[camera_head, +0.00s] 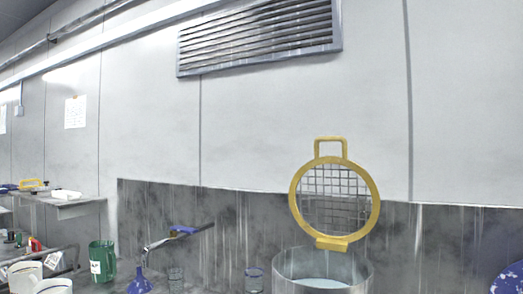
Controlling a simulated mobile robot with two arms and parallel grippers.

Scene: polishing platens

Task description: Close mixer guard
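The mixer guard (372,207) is a round yellow ring with a grey wire mesh and a yellow loop handle at its top. It stands raised, nearly upright, at the back of the mixer bowl (288,272), a wide grey cylinder with pale liquid inside. A yellow block at the ring's bottom meets the bowl's rim. The bowl's lower part is cut off by the picture's edge. Neither of my grippers is in this view.
Left of the bowl stand a small glass (254,280), a blue funnel (140,283), a green container (102,262) and white containers (24,277). A blue round object (508,279) is at the right edge. A wall shelf (82,208) is at the left.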

